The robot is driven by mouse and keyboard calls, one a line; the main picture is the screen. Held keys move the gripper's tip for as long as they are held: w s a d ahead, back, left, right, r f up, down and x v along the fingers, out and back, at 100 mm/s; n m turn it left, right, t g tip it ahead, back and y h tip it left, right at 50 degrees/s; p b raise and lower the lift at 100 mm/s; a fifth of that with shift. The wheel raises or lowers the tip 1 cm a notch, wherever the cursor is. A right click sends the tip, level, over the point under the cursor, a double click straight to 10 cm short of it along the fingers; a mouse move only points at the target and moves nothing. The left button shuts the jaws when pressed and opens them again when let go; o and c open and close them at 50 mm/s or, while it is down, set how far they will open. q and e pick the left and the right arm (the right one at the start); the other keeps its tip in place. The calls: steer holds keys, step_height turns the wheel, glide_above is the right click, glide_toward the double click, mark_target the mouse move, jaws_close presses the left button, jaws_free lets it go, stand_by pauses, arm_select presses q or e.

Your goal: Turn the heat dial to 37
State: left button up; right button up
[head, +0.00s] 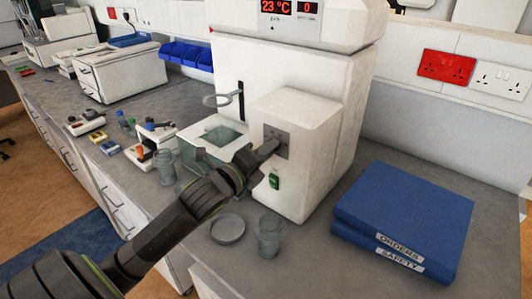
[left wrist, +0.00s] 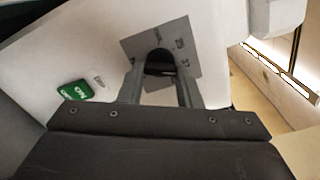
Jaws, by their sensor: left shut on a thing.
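The heat dial (left wrist: 159,58) is a dark round knob on a grey scale plate (head: 283,136) on the front of the white machine (head: 240,80). My left gripper (head: 267,147) reaches it from the lower left. In the left wrist view its two fingers (left wrist: 160,78) stand on either side of the dial and are shut on it. Some scale marks show on the plate, but I cannot read the dial's setting. The display (head: 277,7) at the top shows 23 °C and 0. My right gripper is not in view.
A green switch (head: 274,182) sits below the plate. A glass jar (head: 269,236) and a round dish (head: 228,229) stand in front of the machine. Blue binders (head: 405,210) lie at the right. Another jar (head: 166,167) and small items stand at the left.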

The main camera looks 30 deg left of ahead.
arm_select(q)
steer(key=shift+f, duration=0.1)
steer(key=o, duration=1)
steer(key=shift+s+a+p, duration=0.25)
steer(key=shift+s+p, duration=0.55)
steer(key=shift+s, duration=2.1)
steer(key=shift+s+a+p, duration=0.2)
steer(key=shift+s+p, duration=0.65)
steer(key=shift+s, duration=2.05)
steer(key=shift+s+a+p, duration=0.25)
steer(key=shift+s+p, duration=0.55)
steer(key=shift+s, duration=2.1)
